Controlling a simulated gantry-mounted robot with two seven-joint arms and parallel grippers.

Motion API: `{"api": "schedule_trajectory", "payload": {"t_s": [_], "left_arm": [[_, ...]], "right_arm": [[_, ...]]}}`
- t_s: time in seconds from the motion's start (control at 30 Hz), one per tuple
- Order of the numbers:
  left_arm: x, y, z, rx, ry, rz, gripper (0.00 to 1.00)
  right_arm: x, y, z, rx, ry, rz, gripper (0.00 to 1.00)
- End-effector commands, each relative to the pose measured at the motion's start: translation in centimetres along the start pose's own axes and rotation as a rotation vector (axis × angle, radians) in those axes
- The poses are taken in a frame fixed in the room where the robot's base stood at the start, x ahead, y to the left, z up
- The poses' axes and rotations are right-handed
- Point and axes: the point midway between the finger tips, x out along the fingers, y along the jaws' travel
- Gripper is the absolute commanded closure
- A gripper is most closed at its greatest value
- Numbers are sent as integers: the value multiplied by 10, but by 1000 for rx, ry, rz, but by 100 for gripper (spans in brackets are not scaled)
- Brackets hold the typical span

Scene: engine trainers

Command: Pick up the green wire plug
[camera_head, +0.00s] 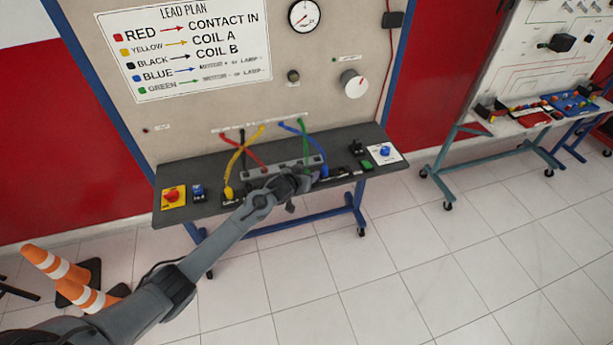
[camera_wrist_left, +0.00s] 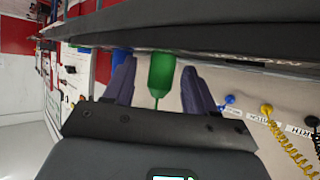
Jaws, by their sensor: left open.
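The green wire plug (camera_wrist_left: 161,73) shows in the left wrist view between the two fingers of my left gripper (camera_wrist_left: 159,66). There is a gap on both sides of the plug, and the fingers are open. A thin green wire runs from the plug. In the head view the green wire (camera_head: 304,134) drops from the panel to the shelf behind my left gripper (camera_head: 302,181), which hides the green plug there. My right gripper is in neither view.
A blue plug (camera_head: 323,171) stands close to the right of my left gripper. Yellow, red and black wires cross to the left. The dark shelf (camera_head: 215,176) carries a red button (camera_head: 171,195) and a blue knob (camera_head: 385,151). Orange cones (camera_head: 58,264) stand on the floor.

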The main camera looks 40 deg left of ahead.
Motion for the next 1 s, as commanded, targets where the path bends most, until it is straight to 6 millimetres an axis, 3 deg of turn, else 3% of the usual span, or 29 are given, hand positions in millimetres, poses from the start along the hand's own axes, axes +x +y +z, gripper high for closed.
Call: {"api": "schedule_trajectory", "payload": {"t_s": [0.13, 0.5, 1.0], "left_arm": [[0, 0, 0, 0, 0, 0, 44], [0, 0, 0, 0, 0, 0, 100], [-5, 0, -9, 1, 2, 1, 100]], "right_arm": [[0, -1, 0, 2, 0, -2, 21], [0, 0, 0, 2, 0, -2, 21], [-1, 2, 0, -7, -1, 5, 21]]}}
